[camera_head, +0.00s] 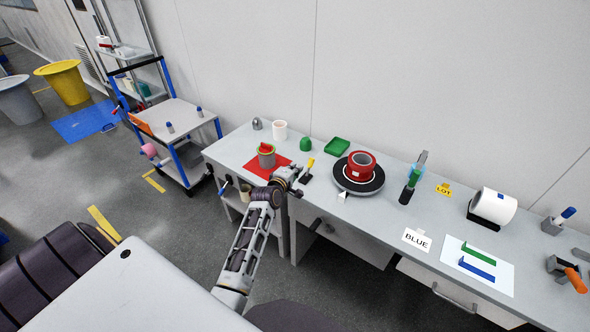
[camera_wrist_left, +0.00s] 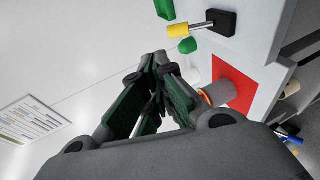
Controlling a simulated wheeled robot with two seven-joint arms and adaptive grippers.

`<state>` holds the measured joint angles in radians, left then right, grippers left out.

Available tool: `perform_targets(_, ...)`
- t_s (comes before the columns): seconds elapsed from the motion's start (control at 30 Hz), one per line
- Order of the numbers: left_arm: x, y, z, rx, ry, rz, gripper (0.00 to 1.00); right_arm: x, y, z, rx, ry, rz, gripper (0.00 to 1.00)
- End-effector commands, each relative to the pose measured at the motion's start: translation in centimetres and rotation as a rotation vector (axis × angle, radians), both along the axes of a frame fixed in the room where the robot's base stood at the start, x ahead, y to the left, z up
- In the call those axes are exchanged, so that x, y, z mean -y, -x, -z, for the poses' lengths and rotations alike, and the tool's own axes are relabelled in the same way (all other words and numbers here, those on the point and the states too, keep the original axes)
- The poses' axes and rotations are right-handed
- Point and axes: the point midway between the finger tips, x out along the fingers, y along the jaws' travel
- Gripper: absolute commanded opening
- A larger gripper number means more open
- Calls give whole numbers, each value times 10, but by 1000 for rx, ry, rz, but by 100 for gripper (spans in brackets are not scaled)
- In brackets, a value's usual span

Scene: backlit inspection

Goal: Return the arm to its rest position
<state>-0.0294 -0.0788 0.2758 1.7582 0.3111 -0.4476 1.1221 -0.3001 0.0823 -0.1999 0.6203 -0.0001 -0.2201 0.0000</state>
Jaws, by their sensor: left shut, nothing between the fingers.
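My left arm (camera_head: 245,245) reaches up from the bottom of the head view, stretched over the front edge of the workbench (camera_head: 235,150). Its gripper (camera_head: 292,177) is beside the red mat (camera_head: 258,172), just to its right. In the left wrist view the fingers (camera_wrist_left: 158,62) converge at their tips, shut with nothing between them. A grey cup (camera_head: 266,160) with red and green on top stands on the mat; it also shows in the left wrist view (camera_wrist_left: 224,92). My right gripper is not in view.
A yellow-handled tool on a black base (camera_head: 309,167) stands close right of the gripper. Further right are a red spool (camera_head: 361,160) on a black turntable (camera_head: 345,184) and a BLUE card (camera_head: 416,240). A cart (camera_head: 178,115) stands left. Floor (camera_head: 150,215) left of the arm is clear.

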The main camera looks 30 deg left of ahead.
Motion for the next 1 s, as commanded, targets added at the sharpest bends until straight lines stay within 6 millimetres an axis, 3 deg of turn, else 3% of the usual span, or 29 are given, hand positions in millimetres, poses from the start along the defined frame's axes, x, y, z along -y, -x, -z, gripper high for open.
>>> perform_targets(0.47,0,0,0,0,-1,0,0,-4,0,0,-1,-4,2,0)
perform_targets(0.6,3,1,10,-16,-12,8,0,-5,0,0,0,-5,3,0)
perform_targets(0.77,14,6,45,-76,-65,42,0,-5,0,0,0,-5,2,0)
perform_targets(1.0,43,29,137,-227,-211,150,0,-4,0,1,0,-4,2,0)
